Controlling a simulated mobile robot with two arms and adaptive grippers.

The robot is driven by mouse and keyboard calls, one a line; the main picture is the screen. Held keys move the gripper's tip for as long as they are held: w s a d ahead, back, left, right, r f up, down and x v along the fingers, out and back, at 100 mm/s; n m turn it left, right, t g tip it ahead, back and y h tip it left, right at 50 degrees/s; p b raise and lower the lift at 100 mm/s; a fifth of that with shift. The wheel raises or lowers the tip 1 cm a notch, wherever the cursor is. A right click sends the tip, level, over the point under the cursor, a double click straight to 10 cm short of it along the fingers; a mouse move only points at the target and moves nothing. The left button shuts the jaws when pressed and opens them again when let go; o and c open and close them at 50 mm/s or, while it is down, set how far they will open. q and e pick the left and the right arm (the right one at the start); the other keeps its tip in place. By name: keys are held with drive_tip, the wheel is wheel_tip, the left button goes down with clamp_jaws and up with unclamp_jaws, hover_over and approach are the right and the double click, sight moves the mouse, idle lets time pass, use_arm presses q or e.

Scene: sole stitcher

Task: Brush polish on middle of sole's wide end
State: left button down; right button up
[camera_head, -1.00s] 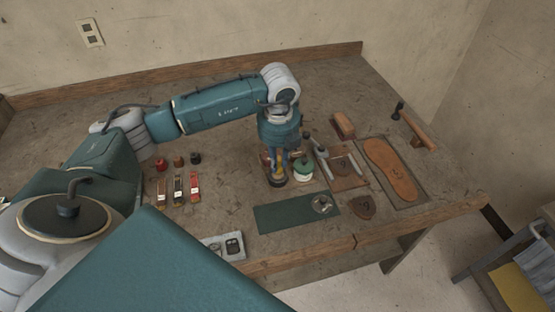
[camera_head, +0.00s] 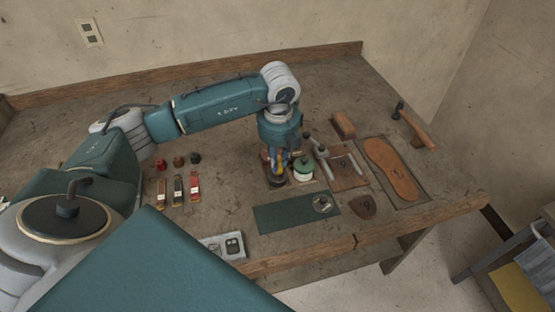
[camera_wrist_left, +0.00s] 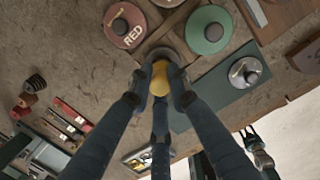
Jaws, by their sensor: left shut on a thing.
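My left gripper (camera_head: 279,163) points down over the workbench among the polish pots. In the left wrist view its dark fingers (camera_wrist_left: 160,88) are shut on a yellow rounded handle (camera_wrist_left: 160,75). The handle stands over a dark round pot; its lower end is hidden, so I cannot tell whether it touches the polish. A green-lidded pot (camera_head: 303,169) stands right beside the gripper, and its lid shows in the wrist view (camera_wrist_left: 207,30). A lid marked RED (camera_wrist_left: 125,26) is on the other side. The orange-brown sole (camera_head: 390,170) lies flat on a dark mat at the right, apart from the gripper.
A green mat (camera_head: 280,216) with a metal round piece lies in front. A hammer (camera_head: 415,125) lies behind the sole.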

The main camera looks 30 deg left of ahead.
sight(280, 158)
idle(0.4)
use_arm(q)
drive_tip(key=shift+r+p, duration=2.1)
drive_tip(key=shift+r, duration=1.4)
drive_tip(key=shift+s+d+m, duration=0.2)
drive_tip(key=shift+d+m, duration=0.25)
drive_tip(key=shift+m, duration=0.45)
drive_tip(key=s+d+r+n+g+b, duration=0.1)
drive_tip(key=s+d+n+b, duration=0.2)
drive_tip(key=n, duration=1.2)
drive_tip(key=s+d+r+n+g+b, duration=0.1)
drive_tip(key=s+d+n+b, duration=0.2)
drive_tip(key=s+d+n, duration=0.6)
drive_tip(key=s+n, duration=0.2)
drive_tip(key=n, duration=0.4)
drive_tip(key=shift+s+d+h+b, duration=0.15)
drive_tip(key=shift+d+h+b, duration=0.1)
drive_tip(key=shift+h+b, duration=0.15)
